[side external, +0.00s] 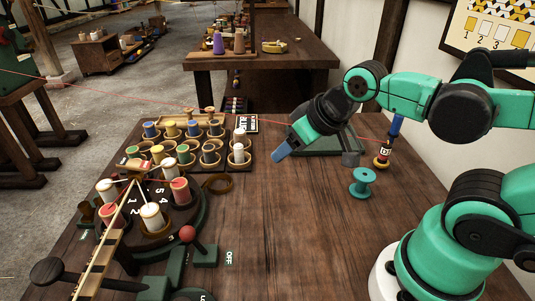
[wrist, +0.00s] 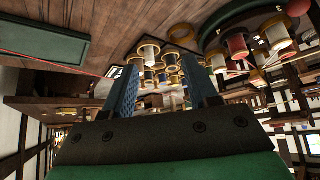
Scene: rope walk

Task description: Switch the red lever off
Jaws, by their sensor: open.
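The red lever knob (side external: 188,233) sits on a short dark arm above a green base at the front of the table, beside the round numbered stand. The knob is to the left of the white OFF label (side external: 229,258). A red ball that looks like the same knob shows at the top right edge of the wrist view (wrist: 298,7). My gripper (side external: 282,152) is in the air above the middle of the table, well behind and to the right of the knob. Its blue fingers (wrist: 163,82) are apart, with nothing held between them.
The round stand (side external: 193,217) holds several spools, and trays of spools (side external: 205,178) stand behind it. A dark knobbed handle (side external: 47,271) lies at front left. A teal spool (side external: 362,183) stands right of centre. A thin red thread crosses the scene.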

